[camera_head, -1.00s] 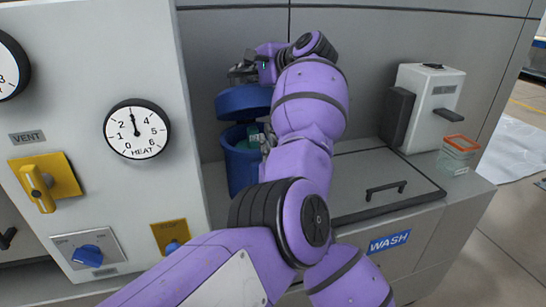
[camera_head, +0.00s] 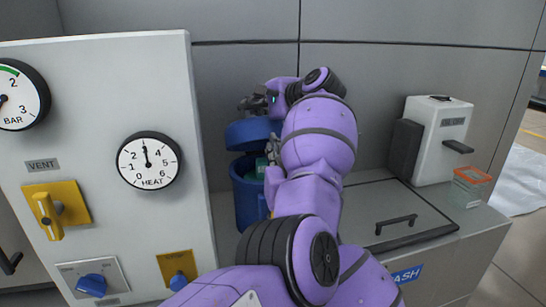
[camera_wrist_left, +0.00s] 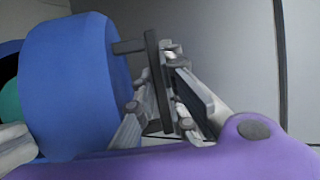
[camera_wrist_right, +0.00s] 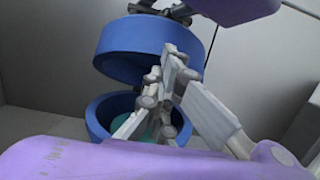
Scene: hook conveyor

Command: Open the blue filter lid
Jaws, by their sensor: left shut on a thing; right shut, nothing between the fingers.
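The blue filter lid (camera_head: 252,133) stands raised and tilted above the blue filter body (camera_head: 248,200), with a gap between them. In the right wrist view the lid (camera_wrist_right: 148,48) is above the open rim of the body (camera_wrist_right: 97,128). A teal thing (camera_head: 261,168) shows inside the body. My left gripper (camera_head: 252,103) is shut on the dark handle (camera_wrist_left: 153,85) of the lid, at the lid's top. My right gripper (camera_wrist_right: 172,62) is shut and empty, in front of the gap between lid and body. In the head view it is partly hidden by my arm.
A panel with gauges (camera_head: 148,160), a yellow vent lever (camera_head: 47,215) and blue knobs stands at left. At right are a wash hatch with a handle (camera_head: 396,223), a white dispenser (camera_head: 440,135) and a clear orange-rimmed container (camera_head: 468,187). A grey wall is close behind.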

